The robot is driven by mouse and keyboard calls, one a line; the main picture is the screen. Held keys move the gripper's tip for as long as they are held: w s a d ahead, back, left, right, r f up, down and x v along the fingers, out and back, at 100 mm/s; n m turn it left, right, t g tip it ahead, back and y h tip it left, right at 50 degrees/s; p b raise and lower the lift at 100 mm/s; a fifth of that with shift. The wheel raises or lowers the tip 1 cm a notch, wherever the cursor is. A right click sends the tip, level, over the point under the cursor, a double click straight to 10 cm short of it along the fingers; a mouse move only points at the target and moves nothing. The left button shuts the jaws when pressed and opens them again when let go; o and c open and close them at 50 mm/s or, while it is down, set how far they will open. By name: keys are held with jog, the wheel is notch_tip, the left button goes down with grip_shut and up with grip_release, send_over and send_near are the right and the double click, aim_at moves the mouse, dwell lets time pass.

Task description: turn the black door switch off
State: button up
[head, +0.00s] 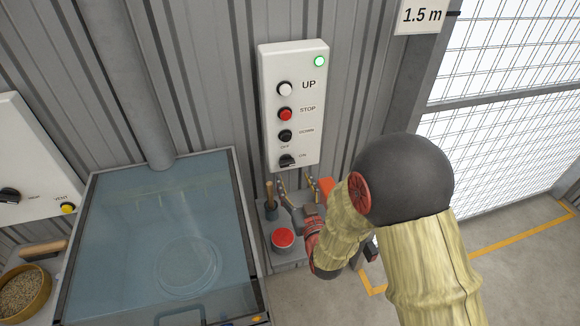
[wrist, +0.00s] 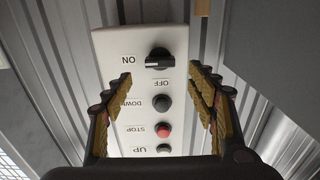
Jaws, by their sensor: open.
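The black door switch (head: 287,160) is a rotary knob at the bottom of the white control panel (head: 305,85). It also shows in the wrist view (wrist: 158,59), where the picture is upside down. Its handle lies sideways, pointing to the ON label; OFF is marked at a right angle to it. My gripper (head: 298,186) is open and empty, just below the panel in the head view. In the wrist view its fingers (wrist: 162,85) stand either side of the lower panel, with the knob beyond the tips, apart from them.
Above the switch are the black DOWN (head: 285,136), red STOP (head: 285,114) and white UP (head: 285,89) buttons, and a lit green lamp (head: 319,61). A glass-topped box (head: 160,235) stands left. A red-topped object (head: 283,238) sits below the panel. A mesh door (head: 500,110) is right.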

aim_at(288, 166)
jog(key=x, duration=0.7)
jog(key=shift+w+a+f, duration=0.1)
jog(key=shift+w, duration=0.1)
jog(key=shift+c, duration=0.4)
jog(key=c, duration=1.1)
jog(key=shift+n+b, duration=0.3)
jog(key=shift+b, duration=0.35)
jog(key=n+b, duration=0.3)
jog(key=shift+f+n+b, duration=0.1)
jog(key=shift+n+b, duration=0.2)
jog(key=shift+b, duration=0.05)
jog(key=n+b, duration=0.4)
jog(key=shift+n, duration=0.3)
jog(key=n+b, duration=0.3)
jog(key=n, duration=0.1)
jog(key=shift+n, duration=0.3)
jog(key=shift+n+b, duration=1.35)
jog(key=shift+n, duration=0.85)
